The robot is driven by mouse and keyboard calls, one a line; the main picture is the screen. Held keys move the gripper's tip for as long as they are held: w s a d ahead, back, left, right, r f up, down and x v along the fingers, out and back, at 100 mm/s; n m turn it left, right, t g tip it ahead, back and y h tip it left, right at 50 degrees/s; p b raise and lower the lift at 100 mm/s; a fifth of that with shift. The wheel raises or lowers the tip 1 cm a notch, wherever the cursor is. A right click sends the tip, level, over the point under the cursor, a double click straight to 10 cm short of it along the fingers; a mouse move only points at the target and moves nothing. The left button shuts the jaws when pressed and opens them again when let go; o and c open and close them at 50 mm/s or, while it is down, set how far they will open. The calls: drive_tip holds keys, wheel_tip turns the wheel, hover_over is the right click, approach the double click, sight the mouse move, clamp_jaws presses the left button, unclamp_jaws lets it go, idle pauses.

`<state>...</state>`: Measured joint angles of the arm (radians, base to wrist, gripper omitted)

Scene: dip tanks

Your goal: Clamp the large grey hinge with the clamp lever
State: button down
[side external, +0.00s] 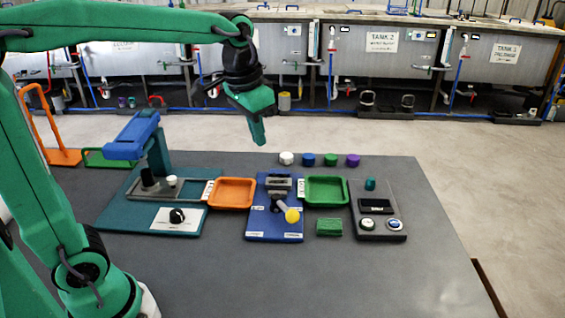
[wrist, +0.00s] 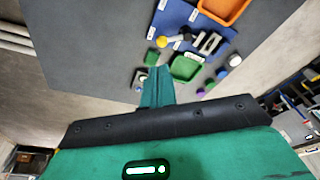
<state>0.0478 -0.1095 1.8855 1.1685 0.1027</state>
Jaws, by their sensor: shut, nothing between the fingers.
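A blue board (side external: 257,228) lies flat in the middle of the dark table. A grey metal piece (side external: 279,184), which looks like the hinge, sits at its far part; in the wrist view a grey piece shows too (wrist: 208,43). The clamp lever (side external: 292,215) has a yellow knob and leans toward the near right of the board; its knob also shows in the wrist view (wrist: 162,41). I cannot tell whether the lever touches the hinge. My gripper (side external: 260,141) is shut and empty, pointing down, well above the table and beyond the board's far edge.
An orange tray (side external: 251,206) and a green tray (side external: 345,202) flank the board. A green block (side external: 329,227) lies near right. A dark panel with buttons (side external: 395,209) stands right, a teal press station (side external: 120,222) left. Several coloured caps (side external: 308,160) line the back. The front table is clear.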

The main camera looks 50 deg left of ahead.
sight(285, 210)
drive_tip(key=w+d+f+m+g, duration=0.1)
drive_tip(key=w+d+f+g, duration=0.1)
drive_tip(key=w+f, duration=0.5)
drive_tip(key=w+d+f+m+g, duration=0.1)
drive_tip(key=w+d+f+g, duration=0.1)
drive_tip(key=w+f, duration=0.4)
drive_tip(key=shift+w+d+f+g+y, duration=0.3)
drive_tip(key=shift+w+d+f+g, duration=0.1)
drive_tip(key=shift+w, duration=2.3)
drive_tip(key=shift+f, duration=0.1)
drive_tip(key=x, duration=0.9)
drive_tip(key=shift+a+f, duration=0.1)
drive_tip(key=shift+a, duration=0.2)
drive_tip(key=shift+s+a+f, duration=0.1)
drive_tip(key=shift+s+f, duration=0.15)
drive_tip(key=shift+f, duration=0.05)
drive_tip(key=shift+s+a+f, duration=0.15)
drive_tip(key=shift+s+a, duration=0.15)
drive_tip(key=shift+s, duration=0.5)
drive_tip(key=shift+s+a+f, duration=0.15)
drive_tip(key=shift+s+a, duration=0.2)
drive_tip(key=shift+s, duration=0.5)
